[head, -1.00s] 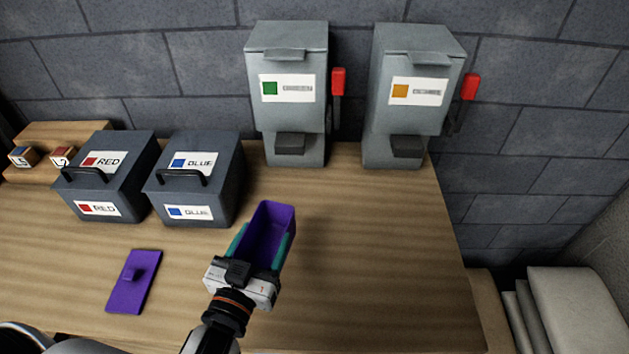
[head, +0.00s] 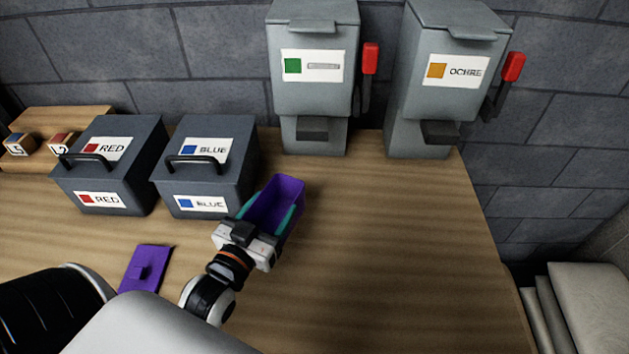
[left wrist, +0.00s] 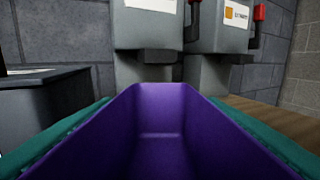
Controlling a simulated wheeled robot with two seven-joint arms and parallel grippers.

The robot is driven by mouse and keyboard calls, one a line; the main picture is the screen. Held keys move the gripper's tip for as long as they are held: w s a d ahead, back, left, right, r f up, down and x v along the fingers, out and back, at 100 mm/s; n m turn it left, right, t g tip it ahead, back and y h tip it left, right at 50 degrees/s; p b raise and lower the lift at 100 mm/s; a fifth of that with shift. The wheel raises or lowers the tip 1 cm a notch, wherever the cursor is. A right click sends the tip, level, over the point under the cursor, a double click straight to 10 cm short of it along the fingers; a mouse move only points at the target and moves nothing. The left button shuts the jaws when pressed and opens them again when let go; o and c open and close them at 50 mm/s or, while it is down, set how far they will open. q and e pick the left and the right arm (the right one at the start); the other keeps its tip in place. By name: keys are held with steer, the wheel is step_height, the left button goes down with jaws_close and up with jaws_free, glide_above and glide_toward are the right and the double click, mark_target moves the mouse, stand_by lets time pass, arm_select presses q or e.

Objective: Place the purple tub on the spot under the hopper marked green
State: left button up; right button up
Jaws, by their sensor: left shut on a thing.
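The purple tub (head: 277,202) is open-topped and looks empty. My left gripper (head: 268,217) is shut on it, with teal fingers along its two sides. The tub also fills the lower middle of the left wrist view (left wrist: 160,130). The hopper marked green (head: 312,75) stands at the back, with a green square on its label and a red lever on its right. The spot below its dark spout (head: 318,130) is bare, and the tub is in front of it, to the lower left. Whether the tub touches the table is unclear. My right gripper is out of view.
An ochre hopper (head: 445,80) stands right of the green one. Grey boxes labelled RED (head: 110,165) and BLUE (head: 205,165) stand left, the blue one close to the tub. A purple lid (head: 146,266) lies front left. The table (head: 400,240) is clear at right.

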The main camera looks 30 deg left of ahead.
arm_select(q)
steer(key=shift+w+a, duration=0.25)
steer(key=shift+w, duration=0.15)
steer(key=w+f+p, duration=0.1)
steer(key=w, duration=0.4)
steer(key=w+f+p, duration=0.1)
steer(key=w, duration=0.5)
steer(key=w+a+f+p, duration=0.1)
steer(key=w, duration=0.5)
steer(key=shift+w+f+p, duration=0.1)
steer(key=shift+p, duration=0.3)
steer(key=shift+f, duration=0.2)
steer(key=shift+f, duration=0.2)
steer(key=o, duration=1.1)
steer(key=shift+c, duration=0.2)
steer(key=shift+r, duration=0.1)
